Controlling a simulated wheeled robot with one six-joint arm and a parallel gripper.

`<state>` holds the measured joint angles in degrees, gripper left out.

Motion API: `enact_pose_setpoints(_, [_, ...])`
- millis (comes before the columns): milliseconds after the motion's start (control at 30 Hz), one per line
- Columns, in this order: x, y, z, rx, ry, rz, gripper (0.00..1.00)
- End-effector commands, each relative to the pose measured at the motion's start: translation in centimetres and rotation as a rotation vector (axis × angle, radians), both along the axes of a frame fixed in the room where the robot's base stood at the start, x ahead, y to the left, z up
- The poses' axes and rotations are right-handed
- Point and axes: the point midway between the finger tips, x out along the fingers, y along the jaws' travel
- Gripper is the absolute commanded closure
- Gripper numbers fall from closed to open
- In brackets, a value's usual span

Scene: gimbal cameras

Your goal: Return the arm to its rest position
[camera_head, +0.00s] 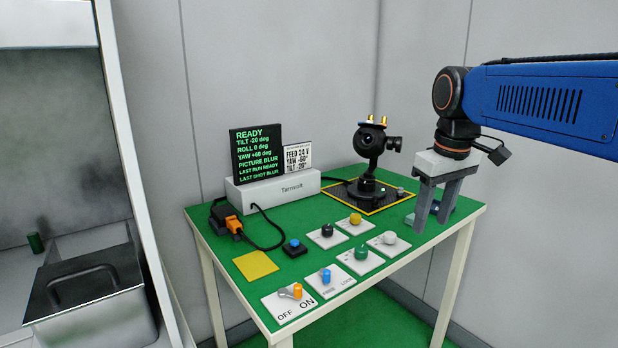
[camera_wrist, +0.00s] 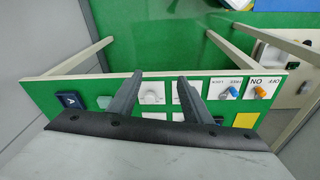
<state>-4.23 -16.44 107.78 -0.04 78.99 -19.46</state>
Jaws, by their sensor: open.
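My blue arm (camera_head: 550,100) reaches in from the upper right in the head view. My gripper (camera_head: 432,220) hangs fingers down over the right part of the green table (camera_head: 320,214). Its two grey fingers are apart with nothing between them. In the wrist view my gripper (camera_wrist: 157,85) also shows open and empty above the table edge, its fingers hiding part of the knob plates. Whether the fingertips touch anything is not clear in the head view. A greenish block (camera_head: 440,208) sits behind the fingers, partly hidden.
A black gimbal camera (camera_head: 370,140) stands on a dark mat left of my gripper. Several knob plates, such as one with a white knob (camera_head: 388,240), line the front. A display (camera_head: 256,153) reads READY. A lidded bin (camera_head: 90,290) stands at left.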

Motion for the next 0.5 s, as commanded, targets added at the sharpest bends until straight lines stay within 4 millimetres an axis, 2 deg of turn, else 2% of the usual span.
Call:
enact_pose_setpoints(33, [-1.6, -0.3, -0.9, 0.004, -0.015, -0.024, 0.55])
enact_pose_setpoints(100, [-3.4, -0.7, -2.2, 0.012, -0.037, -0.061, 0.55])
enact_pose_setpoints(267, [-7.6, -1.5, -5.5, 0.03, -0.086, -0.144, 0.55])
enact_pose_setpoints(500, [-13.5, -2.4, -11.4, 0.064, -0.16, -0.268, 0.55])
